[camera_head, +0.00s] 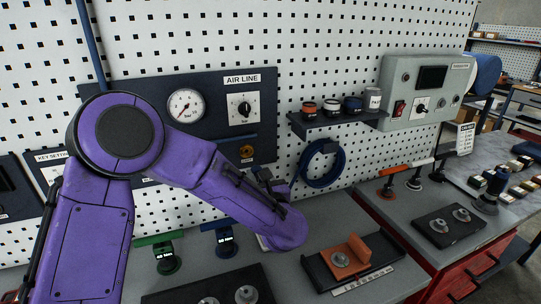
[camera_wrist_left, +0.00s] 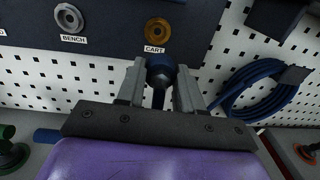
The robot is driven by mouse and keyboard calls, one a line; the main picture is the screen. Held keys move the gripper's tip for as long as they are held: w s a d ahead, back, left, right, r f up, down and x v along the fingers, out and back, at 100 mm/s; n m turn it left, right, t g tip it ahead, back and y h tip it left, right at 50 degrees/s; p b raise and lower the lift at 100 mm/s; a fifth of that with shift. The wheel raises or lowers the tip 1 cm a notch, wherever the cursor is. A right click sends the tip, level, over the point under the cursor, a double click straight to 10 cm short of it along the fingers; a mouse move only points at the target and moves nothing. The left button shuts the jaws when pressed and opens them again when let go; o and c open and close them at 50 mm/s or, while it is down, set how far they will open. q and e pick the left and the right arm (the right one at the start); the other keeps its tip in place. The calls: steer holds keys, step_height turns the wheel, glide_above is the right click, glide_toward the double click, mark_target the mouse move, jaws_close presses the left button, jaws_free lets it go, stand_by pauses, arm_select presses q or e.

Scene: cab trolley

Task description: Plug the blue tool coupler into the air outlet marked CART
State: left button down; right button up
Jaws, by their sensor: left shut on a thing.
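My left gripper (camera_wrist_left: 158,82) is shut on the blue tool coupler (camera_wrist_left: 161,69), a dark blue round-ended piece between its two grey fingers. The air outlet marked CART (camera_wrist_left: 157,31) is a brass ring on the dark panel, just above the coupler in the left wrist view. The coupler appears apart from it; the depth of the gap cannot be told. In the head view the CART outlet (camera_head: 246,151) shows beside my purple left arm, with my left gripper (camera_head: 268,178) to its lower right. The coupler is largely hidden there. My right gripper is not in view.
The silver BENCH outlet (camera_wrist_left: 69,18) is left of CART. A coiled blue hose (camera_head: 322,164) hangs right of the gripper. Green (camera_head: 167,263) and blue (camera_head: 226,244) labelled stands and an orange block (camera_head: 347,258) are on the bench below. A shelf (camera_head: 338,122) juts out above the hose.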

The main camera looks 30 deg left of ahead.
arm_select(q)
steer(key=shift+w+a+r+n+g+y, duration=0.4)
steer(key=shift+w+r+g, duration=0.15)
steer(key=shift+r, duration=0.1)
steer(key=shift+s+r, duration=0.2)
steer(key=shift+s, duration=0.2)
steer(key=shift+w+a+f, duration=0.1)
steer(key=shift+w+a, duration=0.2)
steer(key=shift+w, duration=0.35)
steer(key=shift+p+x, duration=0.55)
steer(key=shift+x, duration=1.75)
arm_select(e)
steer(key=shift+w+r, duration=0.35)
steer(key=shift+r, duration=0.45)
arm_select(q)
steer(key=shift+s+a, duration=0.1)
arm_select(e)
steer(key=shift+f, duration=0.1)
arm_select(q)
steer(key=shift+b, duration=0.4)
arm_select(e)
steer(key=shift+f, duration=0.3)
arm_select(q)
steer(key=shift+b, duration=0.4)
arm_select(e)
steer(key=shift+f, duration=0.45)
